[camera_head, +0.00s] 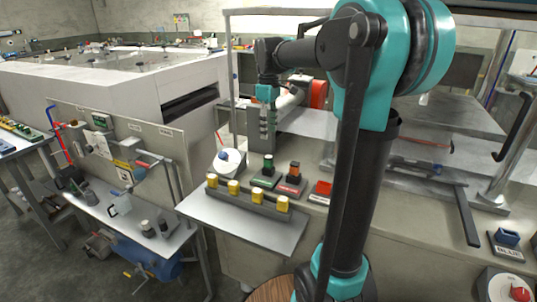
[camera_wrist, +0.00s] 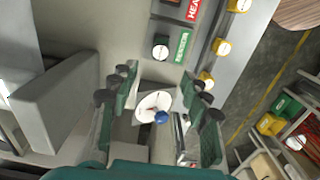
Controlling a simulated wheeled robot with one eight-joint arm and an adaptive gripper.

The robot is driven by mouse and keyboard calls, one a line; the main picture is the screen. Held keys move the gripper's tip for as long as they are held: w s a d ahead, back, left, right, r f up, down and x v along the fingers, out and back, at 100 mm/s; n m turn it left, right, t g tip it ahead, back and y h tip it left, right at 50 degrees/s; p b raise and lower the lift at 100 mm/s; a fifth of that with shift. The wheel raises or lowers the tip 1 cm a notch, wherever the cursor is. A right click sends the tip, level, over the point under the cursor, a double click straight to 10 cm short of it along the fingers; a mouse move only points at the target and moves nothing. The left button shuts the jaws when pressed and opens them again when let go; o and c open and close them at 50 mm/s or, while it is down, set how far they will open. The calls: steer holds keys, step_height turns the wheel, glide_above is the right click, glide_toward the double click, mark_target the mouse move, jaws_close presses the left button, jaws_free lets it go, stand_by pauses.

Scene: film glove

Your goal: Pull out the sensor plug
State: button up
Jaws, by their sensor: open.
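The sensor plug (camera_head: 268,162) is a dark upright body with a green top, standing in a green-labelled base on the bench. In the wrist view the plug (camera_wrist: 160,47) is beside a green label, above the space between my fingers. My gripper (camera_head: 267,146) hangs pointing down, above and behind the plug in the head view. In the wrist view my gripper (camera_wrist: 153,86) has its fingers spread with nothing held between them. The plug looks seated in its base, and my fingers do not touch it.
A red-labelled base with an orange-topped plug (camera_head: 294,170) stands just right of the sensor plug. A white dial with a blue knob (camera_head: 224,154) is to the left. A rail with several yellow knobs (camera_head: 233,187) runs in front. A red block (camera_head: 323,187) is farther right.

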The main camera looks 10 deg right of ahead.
mark_target(269, 157)
step_height(269, 157, down, 12)
steer(key=shift+r, duration=0.2)
stand_by(0.4)
jaws_close()
